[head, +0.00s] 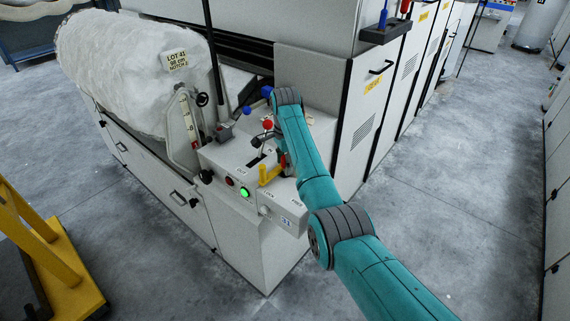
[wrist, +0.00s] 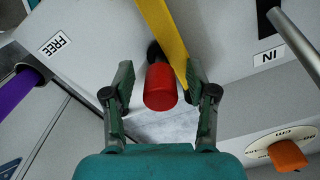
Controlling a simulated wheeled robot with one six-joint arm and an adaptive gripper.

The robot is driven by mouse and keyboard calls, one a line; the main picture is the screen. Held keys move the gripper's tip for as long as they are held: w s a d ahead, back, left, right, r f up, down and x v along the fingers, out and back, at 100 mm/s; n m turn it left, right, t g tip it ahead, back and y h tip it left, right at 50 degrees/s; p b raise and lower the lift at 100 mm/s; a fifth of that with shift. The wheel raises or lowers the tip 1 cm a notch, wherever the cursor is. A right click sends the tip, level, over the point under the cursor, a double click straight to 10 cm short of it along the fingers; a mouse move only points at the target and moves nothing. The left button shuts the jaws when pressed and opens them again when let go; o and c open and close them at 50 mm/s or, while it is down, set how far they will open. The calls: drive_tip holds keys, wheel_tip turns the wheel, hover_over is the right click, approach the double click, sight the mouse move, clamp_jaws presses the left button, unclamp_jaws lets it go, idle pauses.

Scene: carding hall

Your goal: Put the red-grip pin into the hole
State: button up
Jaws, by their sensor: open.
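The red-grip pin (wrist: 160,87) shows in the wrist view as a red cylinder, end towards me, beside a yellow bar. A black round part (wrist: 155,52) shows behind the grip; I cannot tell whether it is a collar or the hole's rim. In the head view a small bit of red (head: 283,160) shows by the yellow bracket (head: 270,174), partly behind my arm. My gripper (wrist: 160,76) is open, one finger on each side of the red grip, with gaps visible. The pin's shaft is hidden, and I cannot make out the hole clearly.
The console (head: 235,160) carries a red-ball lever (head: 268,124), a green lit button (head: 245,192) and blue knobs. A purple bar (wrist: 18,92) is left and an orange knob (wrist: 287,154) right in the wrist view. Grey cabinets (head: 375,90) stand behind; the right-hand aisle is clear.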

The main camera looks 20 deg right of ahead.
drive_tip(key=shift+r, duration=3.55)
